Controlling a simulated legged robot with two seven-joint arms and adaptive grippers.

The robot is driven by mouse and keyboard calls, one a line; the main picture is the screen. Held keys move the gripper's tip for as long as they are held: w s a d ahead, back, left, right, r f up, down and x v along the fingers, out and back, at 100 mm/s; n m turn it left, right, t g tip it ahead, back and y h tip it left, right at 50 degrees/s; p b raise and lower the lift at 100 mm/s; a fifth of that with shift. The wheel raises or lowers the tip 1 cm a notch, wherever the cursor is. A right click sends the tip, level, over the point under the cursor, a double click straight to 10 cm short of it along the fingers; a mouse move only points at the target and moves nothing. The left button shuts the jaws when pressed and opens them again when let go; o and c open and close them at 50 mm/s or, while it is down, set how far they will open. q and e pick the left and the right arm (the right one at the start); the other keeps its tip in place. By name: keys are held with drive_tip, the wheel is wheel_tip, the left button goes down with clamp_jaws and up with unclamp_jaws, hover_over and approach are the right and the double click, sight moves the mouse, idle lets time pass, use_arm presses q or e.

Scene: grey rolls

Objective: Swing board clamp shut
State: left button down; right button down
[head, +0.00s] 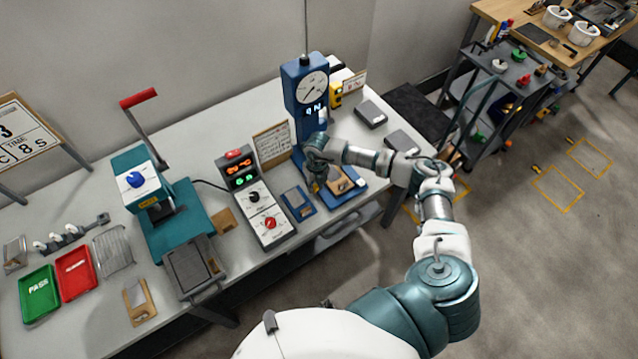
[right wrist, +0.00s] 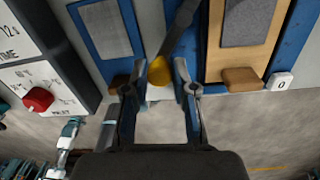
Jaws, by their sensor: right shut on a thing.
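My right gripper (head: 316,178) reaches in at the blue gauge stand (head: 305,88) on the bench. In the right wrist view its two fingers (right wrist: 160,80) are closed around a yellow knob (right wrist: 159,70) at the end of a dark clamp lever (right wrist: 182,30). The clamp's pivot is hidden. My left gripper is out of view.
A small blue-framed grey plate (head: 294,199) lies left of the gripper. A control box (head: 255,205) with a red knob stands beside it. A teal press (head: 175,215), a green tray (head: 39,294) and a red tray (head: 76,273) are farther left. Dark plates (head: 370,114) lie at right.

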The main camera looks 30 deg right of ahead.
drive_tip(key=m, duration=0.1)
drive_tip(key=w+a+m, duration=0.1)
drive_tip(key=m, duration=0.2)
drive_tip(key=shift+w+a+p, duration=0.2)
drive_tip(key=shift+a+p, duration=0.05)
drive_tip(key=shift+p, duration=0.1)
drive_tip(key=shift+w+a+m, duration=0.2)
drive_tip(key=shift+w+m, duration=0.15)
drive_tip(key=shift+m, duration=0.65)
drive_tip(key=shift+w+a+m, duration=0.2)
drive_tip(key=shift+w+m, duration=0.15)
drive_tip(key=shift+m, duration=0.65)
drive_tip(key=c, duration=0.9)
unclamp_jaws()
drive_tip(key=shift+c, duration=0.2)
drive_tip(key=shift+r, duration=0.15)
wheel_tip(320, 180, up, 12)
drive_tip(key=shift+d+f, duration=0.25)
drive_tip(key=shift+d, duration=0.05)
drive_tip(key=shift+s, duration=0.1)
